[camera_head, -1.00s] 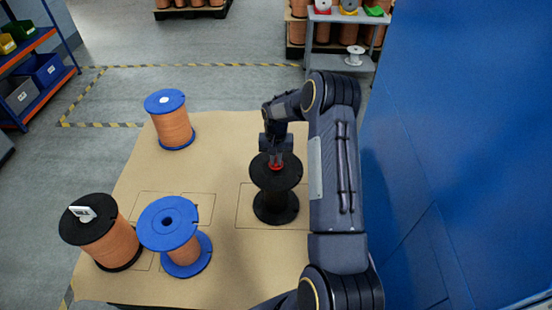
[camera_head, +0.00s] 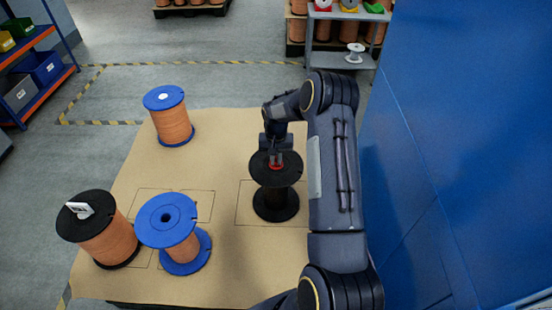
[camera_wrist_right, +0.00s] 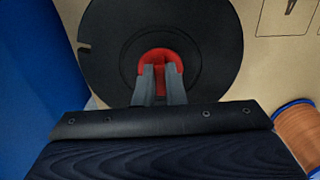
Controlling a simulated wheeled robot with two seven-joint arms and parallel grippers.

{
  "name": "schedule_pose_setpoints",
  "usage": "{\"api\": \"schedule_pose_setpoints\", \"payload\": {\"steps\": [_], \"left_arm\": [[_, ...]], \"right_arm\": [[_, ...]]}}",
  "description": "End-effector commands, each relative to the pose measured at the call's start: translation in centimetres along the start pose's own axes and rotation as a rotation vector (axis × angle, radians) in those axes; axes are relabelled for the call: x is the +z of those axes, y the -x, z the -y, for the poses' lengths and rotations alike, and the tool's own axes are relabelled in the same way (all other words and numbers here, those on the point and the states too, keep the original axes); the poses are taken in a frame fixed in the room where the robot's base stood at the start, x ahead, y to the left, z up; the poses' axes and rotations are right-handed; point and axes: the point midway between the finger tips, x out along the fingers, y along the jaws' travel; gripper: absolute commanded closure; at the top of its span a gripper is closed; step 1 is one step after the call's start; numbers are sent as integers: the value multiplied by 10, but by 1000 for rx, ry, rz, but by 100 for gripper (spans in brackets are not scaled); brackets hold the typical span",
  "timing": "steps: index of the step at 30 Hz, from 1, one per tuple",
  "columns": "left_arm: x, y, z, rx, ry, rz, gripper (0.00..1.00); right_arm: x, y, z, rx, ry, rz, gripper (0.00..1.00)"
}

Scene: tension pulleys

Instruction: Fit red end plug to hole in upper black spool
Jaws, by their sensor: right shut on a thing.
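The upper black spool (camera_head: 262,172) stands upright on the table, to the right of the others, with a dark wound core. My right gripper (camera_head: 277,160) points down over the middle of its top flange. In the right wrist view the two grey fingers (camera_wrist_right: 160,84) are shut on the red end plug (camera_wrist_right: 159,57). The plug is at the centre of the black flange (camera_wrist_right: 100,40); the head view also shows it as a red spot (camera_head: 276,167). The fingers hide part of the plug, and I cannot tell how deep it sits in the hole. My left gripper is out of view.
A blue spool (camera_head: 165,217) and a black spool with copper winding (camera_head: 87,222) and a white piece on top stand front left. Another blue spool (camera_head: 163,97) stands back left. A blue wall (camera_head: 460,150) is close on the right.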

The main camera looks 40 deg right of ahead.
Motion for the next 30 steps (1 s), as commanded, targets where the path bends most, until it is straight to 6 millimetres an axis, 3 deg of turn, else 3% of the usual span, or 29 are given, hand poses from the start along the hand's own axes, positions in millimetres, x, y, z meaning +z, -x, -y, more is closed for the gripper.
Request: {"api": "schedule_pose_setpoints", "payload": {"steps": [9,10,16,25,30], "left_arm": [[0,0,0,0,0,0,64],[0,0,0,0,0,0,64],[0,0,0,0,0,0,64],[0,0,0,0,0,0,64],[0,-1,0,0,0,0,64]], "right_arm": [[1,-2,0,1,0,2,100],[1,-2,0,1,0,2,89],[1,-2,0,1,0,2,65],[0,2,0,0,0,0,65],[0,25,0,0,1,-3,65]]}}
